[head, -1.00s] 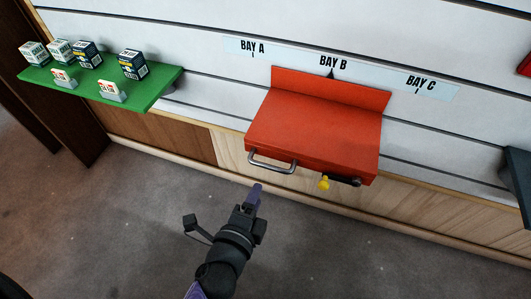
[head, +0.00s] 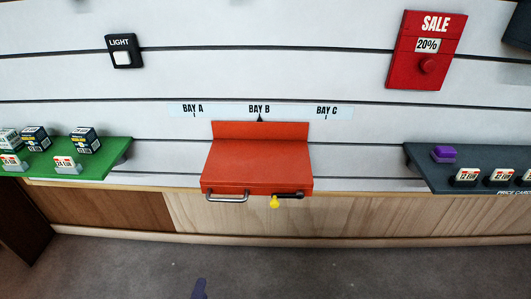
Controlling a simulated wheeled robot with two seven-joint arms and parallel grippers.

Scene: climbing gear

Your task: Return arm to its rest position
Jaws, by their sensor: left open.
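My right gripper is out of view.
A red box (head: 257,165) with a metal handle (head: 227,198) and a yellow-tipped lever (head: 274,201) juts from the wall under the bay labels. A green shelf (head: 100,165) with small boxes is left, a dark shelf (head: 428,172) right. The floor in front is clear.

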